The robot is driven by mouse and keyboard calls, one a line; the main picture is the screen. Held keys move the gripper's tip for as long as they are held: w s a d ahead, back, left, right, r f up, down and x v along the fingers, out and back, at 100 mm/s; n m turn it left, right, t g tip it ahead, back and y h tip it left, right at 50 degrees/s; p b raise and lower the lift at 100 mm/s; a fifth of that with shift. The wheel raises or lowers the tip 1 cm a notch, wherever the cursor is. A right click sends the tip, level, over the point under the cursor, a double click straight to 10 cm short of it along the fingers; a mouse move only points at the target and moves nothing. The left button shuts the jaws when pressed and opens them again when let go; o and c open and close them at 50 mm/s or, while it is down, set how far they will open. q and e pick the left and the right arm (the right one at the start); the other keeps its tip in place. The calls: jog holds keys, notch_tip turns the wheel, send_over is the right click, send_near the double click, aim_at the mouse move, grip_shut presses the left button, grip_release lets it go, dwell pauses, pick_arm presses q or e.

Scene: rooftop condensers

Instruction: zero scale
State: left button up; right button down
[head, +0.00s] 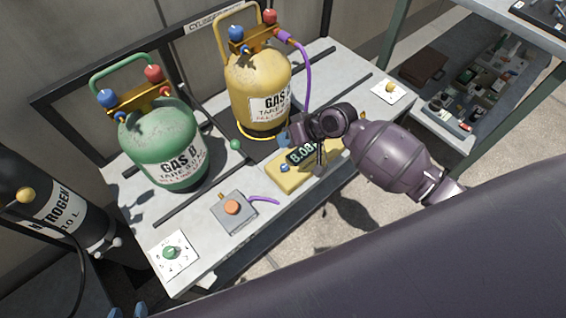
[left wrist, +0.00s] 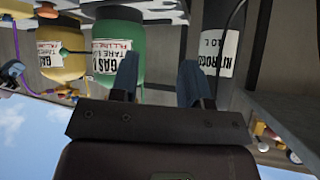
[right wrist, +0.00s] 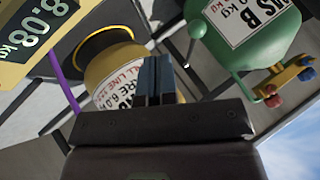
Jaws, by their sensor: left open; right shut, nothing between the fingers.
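The yellow scale housing (head: 305,168) sits at the bench's front edge. Its display (head: 301,154) is partly covered by my right arm; in the right wrist view the display (right wrist: 38,27) appears to read 8.08 kg. A small blue knob or button (head: 285,167) is on the housing. The yellow gas cylinder (head: 258,85) stands upright behind the housing, with a purple hose at its valves. My right gripper (right wrist: 155,78) is shut and empty, above and behind the housing, near the yellow cylinder. My left gripper (left wrist: 158,80) is open and empty, low at the left in the head view (head: 127,312).
A green cylinder (head: 160,145) stands on the bench's left. A grey box with an orange button (head: 232,207) and a green-knob plate (head: 174,253) are in front. A yellow-knob plate (head: 390,90) is at right. A black nitrogen cylinder (head: 60,205) stands left of the bench.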

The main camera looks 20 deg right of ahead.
pick_arm(q)
jog(key=shift+s+f, duration=0.1)
jog(key=shift+d, duration=0.1)
pick_arm(e)
jog(key=shift+f, duration=0.1)
jog(key=b, duration=0.4)
send_over(286, 165)
jog(key=f, duration=0.7)
jog(key=shift+s, duration=0.2)
jog(key=shift+w+f+b, duration=0.1)
jog(key=shift+f+b, duration=0.25)
jog(key=shift+f, duration=0.45)
pick_arm(q)
notch_tip(286, 165, down, 4)
jog(key=shift+r+m, duration=0.25)
jog(key=shift+m, duration=0.05)
pick_arm(e)
jog(key=shift+w, duration=0.1)
pick_arm(q)
jog(key=shift+s+f, duration=0.1)
jog(key=shift+f, duration=0.05)
